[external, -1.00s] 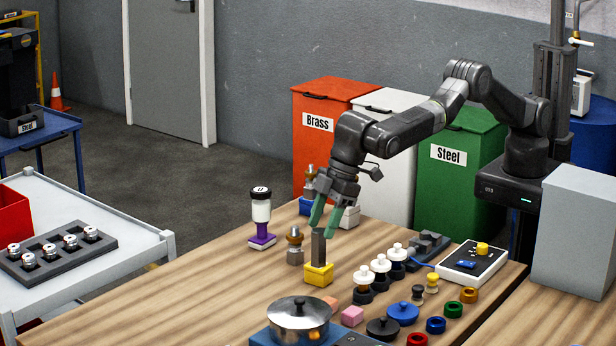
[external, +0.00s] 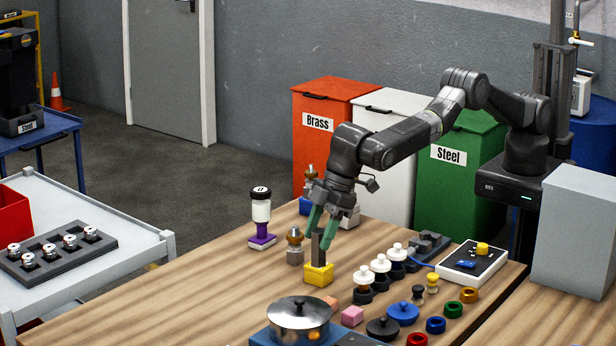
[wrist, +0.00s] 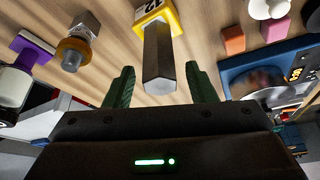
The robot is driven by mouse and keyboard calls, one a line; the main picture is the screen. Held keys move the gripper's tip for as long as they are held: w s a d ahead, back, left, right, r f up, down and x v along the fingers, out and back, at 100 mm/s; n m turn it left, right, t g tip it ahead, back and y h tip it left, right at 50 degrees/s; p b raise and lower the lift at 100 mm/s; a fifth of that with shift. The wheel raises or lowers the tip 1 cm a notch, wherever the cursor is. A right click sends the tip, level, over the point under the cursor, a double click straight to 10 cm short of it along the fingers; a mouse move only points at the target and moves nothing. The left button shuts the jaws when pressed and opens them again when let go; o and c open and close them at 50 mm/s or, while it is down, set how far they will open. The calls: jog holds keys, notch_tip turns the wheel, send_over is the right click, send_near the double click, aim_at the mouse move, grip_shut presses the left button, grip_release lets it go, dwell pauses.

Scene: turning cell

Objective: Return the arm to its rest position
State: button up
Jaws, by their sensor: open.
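My gripper (external: 316,236) is over the wooden table with its two green fingers apart. A grey hexagonal bar (external: 317,248) stands upright in a yellow block (external: 318,275) just below and partly between the fingers. In the wrist view the bar (wrist: 158,62) lies between the open fingers of my gripper (wrist: 160,70), with a gap on each side. The yellow block (wrist: 178,20) is beyond it. My arm is bent and reaches out from its base at the right.
A brass-topped piece (external: 295,245) and a white bottle on a purple stand (external: 261,212) are left of the gripper. White-knobbed pieces (external: 380,268) and a steel pot (external: 299,315) are nearer the front. Red, white and green bins (external: 455,185) stand behind the table.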

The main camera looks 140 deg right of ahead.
jog(key=shift+p+x, duration=0.3)
jog(key=shift+x, duration=0.85)
notch_tip(320, 180, up, 10)
jog(key=shift+b, duration=0.65)
jog(key=shift+s+d+b, duration=0.15)
jog(key=shift+s+b, duration=0.35)
jog(key=s+f+n+b, duration=0.1)
jog(key=s+b, duration=0.4)
jog(key=s, duration=0.8)
jog(key=s+f+n+y+b, duration=0.1)
jog(key=s+f+b, duration=0.2)
jog(key=s, duration=1.1)
jog(key=b, duration=0.3)
jog(key=shift+s+f+n, duration=0.2)
jog(key=shift+n, duration=0.2)
